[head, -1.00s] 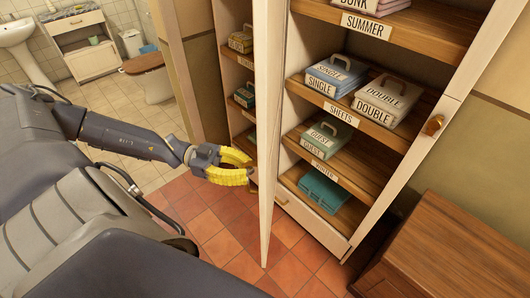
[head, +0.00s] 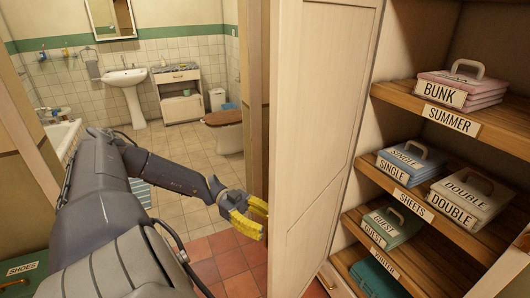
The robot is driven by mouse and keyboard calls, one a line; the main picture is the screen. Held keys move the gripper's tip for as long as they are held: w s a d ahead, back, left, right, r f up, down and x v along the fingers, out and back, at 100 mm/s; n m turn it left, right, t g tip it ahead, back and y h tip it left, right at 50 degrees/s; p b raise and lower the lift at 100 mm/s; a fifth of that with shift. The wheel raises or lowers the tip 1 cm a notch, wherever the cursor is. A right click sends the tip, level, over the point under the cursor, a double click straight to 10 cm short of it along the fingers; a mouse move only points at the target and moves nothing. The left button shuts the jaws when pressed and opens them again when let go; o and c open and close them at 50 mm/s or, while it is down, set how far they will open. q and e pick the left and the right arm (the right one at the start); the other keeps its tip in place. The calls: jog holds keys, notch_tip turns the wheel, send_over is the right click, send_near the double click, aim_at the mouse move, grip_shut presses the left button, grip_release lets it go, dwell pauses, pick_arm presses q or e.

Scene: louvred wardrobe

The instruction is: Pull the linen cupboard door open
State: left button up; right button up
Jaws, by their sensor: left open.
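The linen cupboard door (head: 315,140) is a cream panel standing swung open, left of the cupboard's shelves. My right gripper is out of view.
A doorway behind my left arm leads to a tiled bathroom with a washbasin (head: 126,78), a white cabinet (head: 179,96) and a toilet with a brown lid (head: 223,118). A green box marked SHOES (head: 22,272) sits at the lower left. Red floor tiles (head: 228,262) are clear below the gripper.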

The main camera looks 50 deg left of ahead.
pick_arm(q)
jog(key=shift+a, duration=0.15)
jog(key=s+a, duration=0.2)
jog(key=a, duration=0.9)
jog(key=shift+s+a, duration=0.15)
jog(key=shift+a, duration=0.15)
jog(key=shift+c, duration=0.3)
